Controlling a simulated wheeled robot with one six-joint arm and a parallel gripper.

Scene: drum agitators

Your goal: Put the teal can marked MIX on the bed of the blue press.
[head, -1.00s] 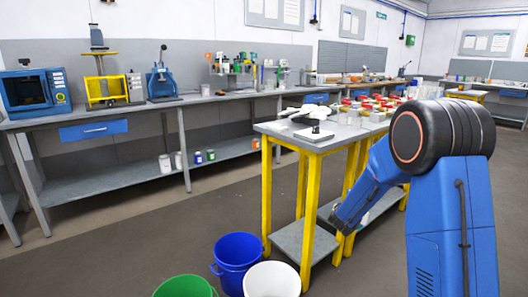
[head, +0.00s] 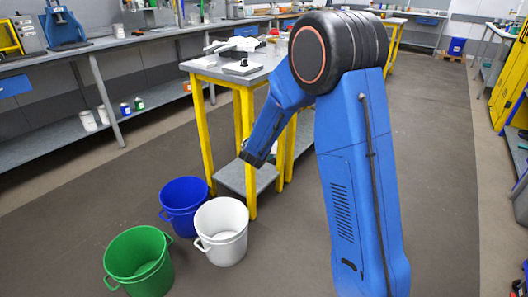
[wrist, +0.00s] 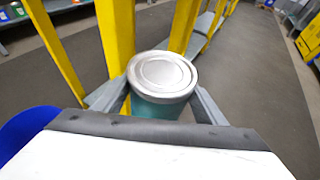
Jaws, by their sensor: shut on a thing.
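In the wrist view, my gripper (wrist: 160,98) is shut on a teal can (wrist: 158,110) with a silver lid, one finger on each side. The can looks upright in the grip, and no MIX mark shows from above. In the head view my arm hangs low beside the yellow-legged table, and the can is not clearly visible there. The blue press (head: 62,27) stands on the grey wall bench at the upper left, far from my gripper.
A blue bucket (head: 184,203), a white bucket (head: 221,231) and a green bucket (head: 138,262) stand on the floor left of my arm. The yellow-legged table (head: 203,66) is close by. A yellow press (head: 9,38) is left of the blue one. Floor at right is open.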

